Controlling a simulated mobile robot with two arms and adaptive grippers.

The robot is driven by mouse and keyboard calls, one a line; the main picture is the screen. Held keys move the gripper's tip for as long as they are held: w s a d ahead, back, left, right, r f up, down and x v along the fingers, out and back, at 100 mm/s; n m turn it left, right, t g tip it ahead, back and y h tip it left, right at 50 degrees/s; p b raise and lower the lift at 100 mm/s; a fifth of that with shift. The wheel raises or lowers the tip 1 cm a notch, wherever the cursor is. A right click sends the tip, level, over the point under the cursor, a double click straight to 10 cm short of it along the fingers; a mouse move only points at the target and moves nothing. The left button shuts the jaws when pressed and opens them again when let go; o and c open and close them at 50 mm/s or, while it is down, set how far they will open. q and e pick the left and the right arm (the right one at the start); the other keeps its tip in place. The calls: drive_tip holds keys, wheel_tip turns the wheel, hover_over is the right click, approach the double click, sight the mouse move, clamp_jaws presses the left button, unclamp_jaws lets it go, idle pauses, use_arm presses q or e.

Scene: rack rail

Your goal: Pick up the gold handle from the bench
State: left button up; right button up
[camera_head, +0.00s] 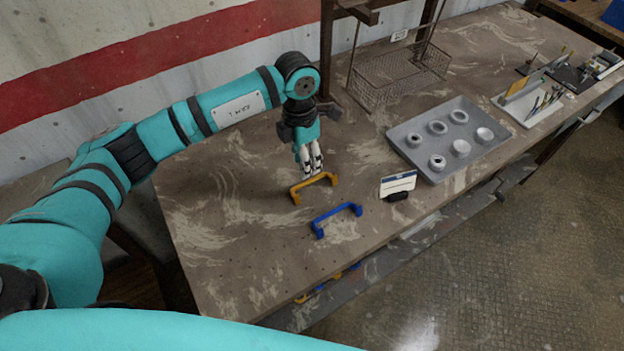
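The gold handle (315,185) lies on the bench (230,225), a yellow U-shaped bar in the middle of the view. My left gripper (312,172) points down right at the handle's far side, its pale fingertips close above or touching the bar. The fingers look close together, and I cannot tell whether they have hold of the handle. A blue handle (337,213) of similar shape lies a little nearer to me and to the right. My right gripper does not show.
A small card on a black stand (397,186) is right of the handles. A grey tray (408,135) with several round metal parts and a wire basket (400,75) stand farther right. More blue and yellow pieces (328,284) show below the bench's front edge.

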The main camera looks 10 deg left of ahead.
sight(307, 182)
use_arm(q)
drive_tip(key=shift+f, duration=0.65)
drive_tip(key=shift+f+p, duration=0.3)
drive_tip(key=shift+p, duration=0.1)
drive_tip(key=f, duration=0.1)
drive_tip(key=f+p, duration=0.1)
drive_tip(key=f, duration=0.1)
drive_tip(key=shift+d+f+p, duration=0.25)
drive_tip(key=shift+f+p, duration=0.05)
drive_tip(key=shift+f, duration=0.5)
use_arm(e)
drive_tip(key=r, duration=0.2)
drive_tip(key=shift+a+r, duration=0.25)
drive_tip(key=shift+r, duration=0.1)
use_arm(q)
clamp_jaws()
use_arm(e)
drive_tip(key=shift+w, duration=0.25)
